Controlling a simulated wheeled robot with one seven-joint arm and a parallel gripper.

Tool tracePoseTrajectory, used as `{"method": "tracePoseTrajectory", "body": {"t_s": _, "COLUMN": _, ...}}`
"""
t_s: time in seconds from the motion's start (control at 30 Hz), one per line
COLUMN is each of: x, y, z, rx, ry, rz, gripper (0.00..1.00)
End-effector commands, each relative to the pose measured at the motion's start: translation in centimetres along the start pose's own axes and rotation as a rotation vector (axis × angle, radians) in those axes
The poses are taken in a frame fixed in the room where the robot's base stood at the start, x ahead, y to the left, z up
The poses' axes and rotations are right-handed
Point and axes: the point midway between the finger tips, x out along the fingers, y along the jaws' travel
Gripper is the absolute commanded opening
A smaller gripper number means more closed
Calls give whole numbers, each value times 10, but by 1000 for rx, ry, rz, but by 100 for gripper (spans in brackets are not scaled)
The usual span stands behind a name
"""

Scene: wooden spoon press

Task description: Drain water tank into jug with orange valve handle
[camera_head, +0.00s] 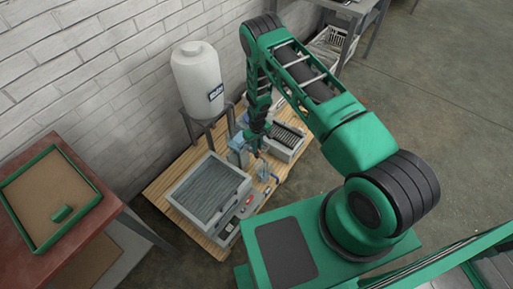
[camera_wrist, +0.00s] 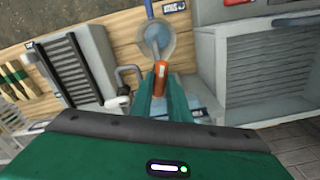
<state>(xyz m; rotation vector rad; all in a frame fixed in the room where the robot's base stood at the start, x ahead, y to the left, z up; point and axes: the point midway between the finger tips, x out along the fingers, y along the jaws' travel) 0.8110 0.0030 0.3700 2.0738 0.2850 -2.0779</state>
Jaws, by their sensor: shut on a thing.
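The white water tank (camera_head: 197,75) stands upright on a metal stand against the brick wall in the head view, with a dark label on its front. In the wrist view, the orange valve handle (camera_wrist: 160,68) stands between the green fingers of my gripper (camera_wrist: 161,84), which is shut on it. A clear round jug (camera_wrist: 157,35) shows just beyond the handle. The jug also shows small beside my gripper in the head view (camera_head: 264,173). My fingers hide part of the valve, and I cannot make out any water flow.
A grey box with a ribbed panel (camera_head: 208,190) stands left of the jug on the wooden platform (camera_head: 160,184). A slotted grey unit (camera_head: 288,138) stands to the right. A red table (camera_head: 95,212) with a green-rimmed tray is at the left. Open concrete floor lies at the right.

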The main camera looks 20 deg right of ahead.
Motion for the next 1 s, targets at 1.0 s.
{"method": "tracePoseTrajectory", "body": {"t_s": 1.0, "x": -1, "y": 0, "z": -2, "rx": -270, "ry": 5, "rz": 2, "gripper": 0}}
